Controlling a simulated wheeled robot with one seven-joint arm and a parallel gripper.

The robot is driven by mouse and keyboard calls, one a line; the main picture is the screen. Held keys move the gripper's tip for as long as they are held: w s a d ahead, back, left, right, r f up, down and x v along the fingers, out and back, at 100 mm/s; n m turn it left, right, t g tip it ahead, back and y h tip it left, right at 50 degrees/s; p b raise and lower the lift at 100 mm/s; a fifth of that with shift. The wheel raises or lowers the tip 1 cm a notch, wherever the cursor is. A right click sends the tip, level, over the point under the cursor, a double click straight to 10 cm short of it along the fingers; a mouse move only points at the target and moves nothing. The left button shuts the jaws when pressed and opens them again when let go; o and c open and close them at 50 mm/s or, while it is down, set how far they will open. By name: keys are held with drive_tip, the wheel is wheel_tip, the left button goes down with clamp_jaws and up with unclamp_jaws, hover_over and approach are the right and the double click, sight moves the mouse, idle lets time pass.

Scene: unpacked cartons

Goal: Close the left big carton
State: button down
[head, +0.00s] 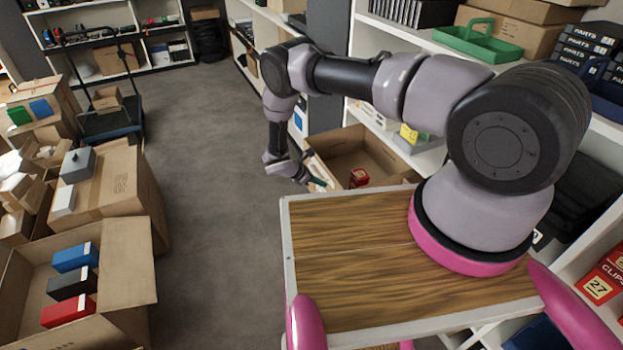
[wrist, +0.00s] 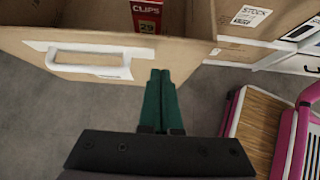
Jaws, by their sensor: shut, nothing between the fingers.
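A big open carton (head: 345,146) is pulled out from the shelf at the right of the aisle, like a drawer. In the wrist view its brown front (wrist: 188,54) carries a white handle (wrist: 90,61). A red clips box (head: 359,177) lies inside; it also shows in the wrist view (wrist: 146,15). My gripper (head: 317,183) is at the carton's near left front. Its green fingers (wrist: 160,73) are shut and empty, just right of the handle against the view of the front. I cannot tell whether they touch it.
A carton with a stock label (wrist: 248,18) sits right of the open one in the wrist view. Open cartons (head: 100,262) line the aisle's left side, with a trolley (head: 108,118) farther back. The grey floor (head: 215,190) between is clear.

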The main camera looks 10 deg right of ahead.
sight(336, 181)
drive_tip(key=shift+w+d, duration=0.35)
drive_tip(key=shift+d, duration=0.6)
drive_tip(key=shift+w+d, duration=0.3)
drive_tip(key=shift+d, duration=0.6)
drive_tip(key=shift+w+d+r, duration=0.1)
drive_tip(key=shift+w+d, duration=0.05)
drive_tip(key=shift+d, duration=0.35)
drive_tip(key=w+d, duration=0.3)
drive_tip(key=d, duration=0.8)
drive_tip(key=w+d, duration=0.4)
drive_tip(key=d, duration=0.8)
drive_tip(key=shift+w+d, duration=0.25)
drive_tip(key=shift+d, duration=0.1)
